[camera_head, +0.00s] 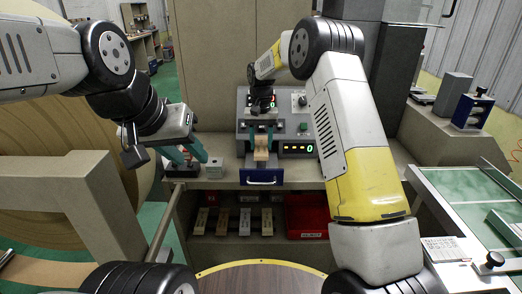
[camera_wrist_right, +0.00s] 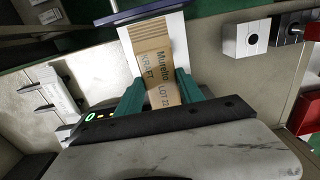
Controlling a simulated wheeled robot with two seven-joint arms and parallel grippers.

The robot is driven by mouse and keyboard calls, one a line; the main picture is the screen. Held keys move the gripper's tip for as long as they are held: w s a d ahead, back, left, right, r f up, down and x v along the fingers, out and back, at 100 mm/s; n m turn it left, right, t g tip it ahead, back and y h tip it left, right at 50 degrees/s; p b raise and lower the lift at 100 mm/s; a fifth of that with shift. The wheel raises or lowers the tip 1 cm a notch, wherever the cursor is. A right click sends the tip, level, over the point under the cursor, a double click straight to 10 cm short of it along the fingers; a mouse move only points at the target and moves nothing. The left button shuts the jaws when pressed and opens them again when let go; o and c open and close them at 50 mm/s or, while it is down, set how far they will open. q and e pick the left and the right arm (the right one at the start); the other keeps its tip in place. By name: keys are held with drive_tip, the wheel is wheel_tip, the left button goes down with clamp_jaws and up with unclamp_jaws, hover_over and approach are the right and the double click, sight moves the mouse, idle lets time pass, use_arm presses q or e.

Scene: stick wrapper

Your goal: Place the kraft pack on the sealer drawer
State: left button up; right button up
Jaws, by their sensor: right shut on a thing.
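The kraft pack (camera_head: 261,155) is a small brown block with printed text. In the right wrist view the pack (camera_wrist_right: 157,55) lies between the teal fingers of my right gripper (camera_wrist_right: 160,82), which is shut on it. In the head view my right gripper (camera_head: 261,138) points down in front of the sealer (camera_head: 243,130). The sealer drawer (camera_head: 261,177) has a blue front with a handle. The pack is over the drawer's white surface (camera_wrist_right: 178,27); I cannot tell whether they touch. My left gripper (camera_head: 187,152) is open and empty, left of the sealer.
A small grey block (camera_head: 213,168) and a dark-topped device (camera_head: 182,171) stand below my left gripper. Several pale pieces (camera_head: 223,221) and a red bin (camera_head: 306,214) are on the shelf below. A green-topped table (camera_head: 460,190) stands at right.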

sight(262, 162)
drive_tip(key=shift+f, duration=2.65)
drive_tip(key=shift+f, duration=0.1)
drive_tip(key=o, duration=1.3)
